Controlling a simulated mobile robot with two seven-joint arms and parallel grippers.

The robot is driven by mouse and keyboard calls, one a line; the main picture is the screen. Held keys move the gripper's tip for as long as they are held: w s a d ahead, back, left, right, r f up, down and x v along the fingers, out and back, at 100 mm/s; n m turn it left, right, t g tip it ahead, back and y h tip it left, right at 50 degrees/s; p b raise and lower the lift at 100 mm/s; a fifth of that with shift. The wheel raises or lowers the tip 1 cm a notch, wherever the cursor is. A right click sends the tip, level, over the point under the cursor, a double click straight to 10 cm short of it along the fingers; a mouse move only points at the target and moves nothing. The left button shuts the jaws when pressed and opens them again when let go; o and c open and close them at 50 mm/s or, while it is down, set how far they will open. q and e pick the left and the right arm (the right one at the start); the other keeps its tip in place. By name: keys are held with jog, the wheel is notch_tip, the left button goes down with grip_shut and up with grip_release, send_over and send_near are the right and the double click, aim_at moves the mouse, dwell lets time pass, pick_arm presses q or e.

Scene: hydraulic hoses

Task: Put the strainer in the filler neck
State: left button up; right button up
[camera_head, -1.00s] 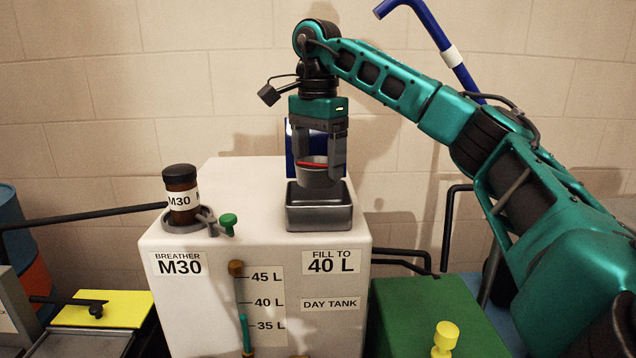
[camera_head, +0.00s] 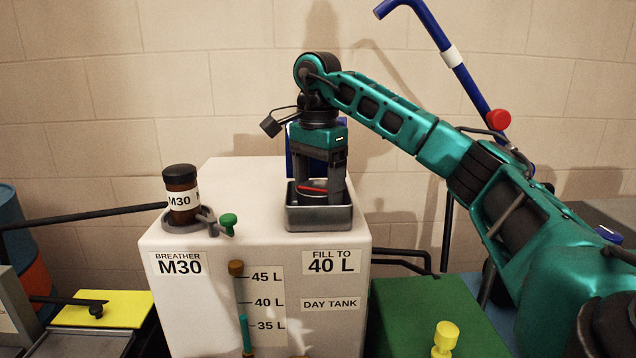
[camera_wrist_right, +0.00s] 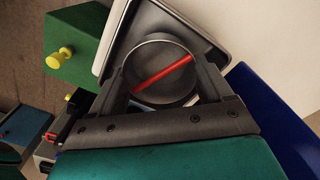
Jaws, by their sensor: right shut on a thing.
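The strainer is a round grey metal cup with a red bar across its top; its red bar (camera_head: 313,188) shows between my fingers in the head view. The strainer (camera_wrist_right: 150,88) also shows from above in the right wrist view. My right gripper (camera_head: 318,187) is shut on it, one finger on each side. The cup's lower part is inside an open grey metal box (camera_head: 319,218) on top of the white tank, hidden by the box's front wall. I cannot make out a filler neck inside the box. My left gripper is not in view.
A brown M30 jar (camera_head: 181,196) stands in a dark ring on the tank's left, beside a green knob (camera_head: 228,221). A blue panel (camera_head: 294,160) rises behind the box. A green block (camera_head: 430,310) with a yellow knob (camera_head: 446,336) lies right of the tank.

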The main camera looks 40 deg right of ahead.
jog(key=shift+f, duration=0.55)
jog(key=o, duration=1)
jog(key=shift+c, duration=0.2)
notch_tip(320, 180, up, 13)
dwell(0.6)
